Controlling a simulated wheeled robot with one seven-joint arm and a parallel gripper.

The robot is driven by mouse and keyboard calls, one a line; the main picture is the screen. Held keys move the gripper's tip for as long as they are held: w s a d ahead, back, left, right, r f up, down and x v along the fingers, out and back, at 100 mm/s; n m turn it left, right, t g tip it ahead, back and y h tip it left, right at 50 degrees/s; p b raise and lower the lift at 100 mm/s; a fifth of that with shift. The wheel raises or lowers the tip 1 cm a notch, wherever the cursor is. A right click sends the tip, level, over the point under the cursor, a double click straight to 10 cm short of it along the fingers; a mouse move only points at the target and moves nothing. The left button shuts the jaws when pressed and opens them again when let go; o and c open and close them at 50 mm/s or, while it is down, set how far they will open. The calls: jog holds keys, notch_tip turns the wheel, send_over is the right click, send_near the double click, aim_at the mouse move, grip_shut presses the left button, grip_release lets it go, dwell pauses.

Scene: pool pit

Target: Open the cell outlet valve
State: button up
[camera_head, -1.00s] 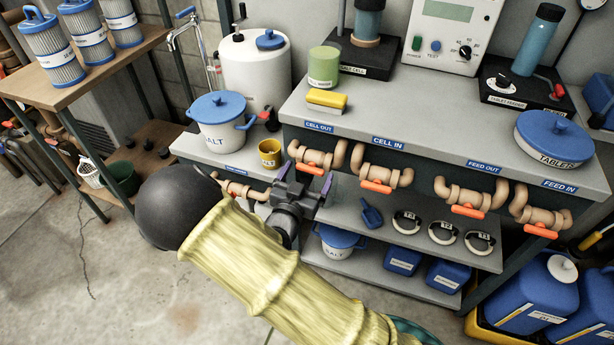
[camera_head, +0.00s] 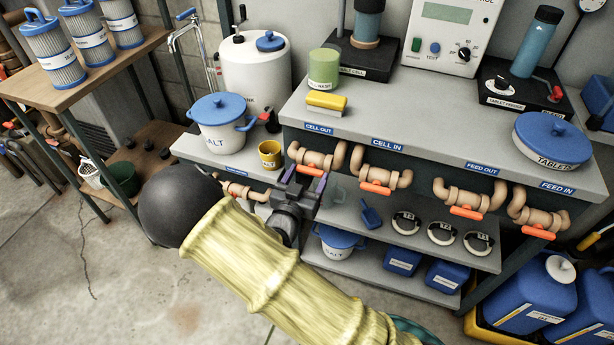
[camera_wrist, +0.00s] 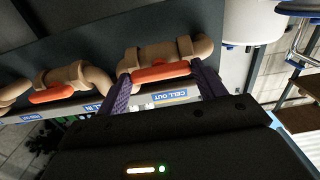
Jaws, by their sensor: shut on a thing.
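The cell outlet valve is a tan pipe fitting (camera_head: 329,158) under the CELL OUT label on the bench front. Its orange handle (camera_head: 308,169) lies roughly along the pipe. My gripper (camera_head: 304,181) is at this handle, partly in front of it. In the wrist view the CELL OUT label appears upside down, and the handle (camera_wrist: 161,73) lies lengthwise between the two dark purple fingers of my gripper (camera_wrist: 164,85). The fingers are at the two ends of the handle and are shut on it.
The CELL IN valve (camera_head: 386,176) is just to the right, with the FEED OUT valve (camera_head: 467,201) and FEED IN valve (camera_head: 541,214) beyond. A yellow cup (camera_head: 270,154) and salt pot (camera_head: 220,130) stand on the lower left bench. A shelf (camera_head: 350,222) is below.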

jog(key=o, duration=1)
jog(key=p+v, duration=0.1)
jog(key=v, duration=1.6)
jog(key=shift+s+a, duration=0.1)
jog(key=shift+s, duration=0.1)
jog(key=shift+w, duration=0.1)
